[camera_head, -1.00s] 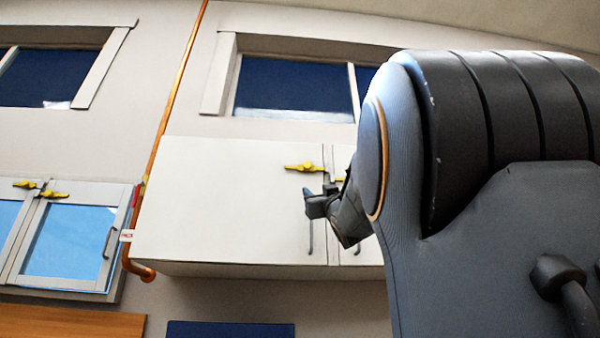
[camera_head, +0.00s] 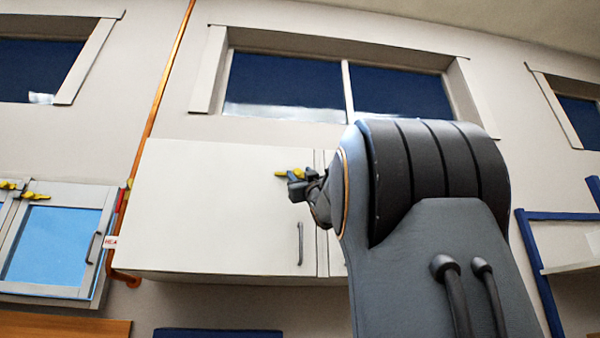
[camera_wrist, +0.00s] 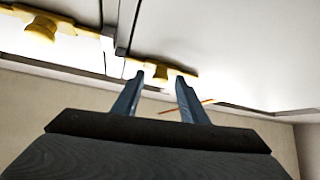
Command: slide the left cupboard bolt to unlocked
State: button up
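A white cupboard (camera_head: 215,210) hangs on the wall. The yellow bolt (camera_head: 290,174) of its left door sits high on that door, near the seam between the doors. My gripper (camera_head: 297,186) is right at this bolt and partly covers it. In the wrist view, my gripper (camera_wrist: 163,92) is open. The knob of the same bolt (camera_wrist: 160,72) shows in the gap between the fingertips; I cannot tell whether they touch it. A second yellow bolt (camera_wrist: 40,28) shows at the left of the wrist view. My arm hides it in the head view.
A vertical door handle (camera_head: 300,243) is below the bolt. An orange pipe (camera_head: 160,85) runs beside the cupboard's left side. A glass-fronted cupboard (camera_head: 55,240) with yellow bolts (camera_head: 34,197) is at the far left. A blue-framed shelf (camera_head: 535,270) stands at right.

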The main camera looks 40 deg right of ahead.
grip_shut()
jog(key=shift+a, duration=0.1)
jog(key=w+a+b, duration=0.2)
jog(key=a, duration=0.1)
jog(key=shift+b, duration=0.3)
grip_release()
jog(key=shift+w+a, duration=0.1)
jog(key=shift+a, duration=0.15)
jog(key=shift+d, duration=0.1)
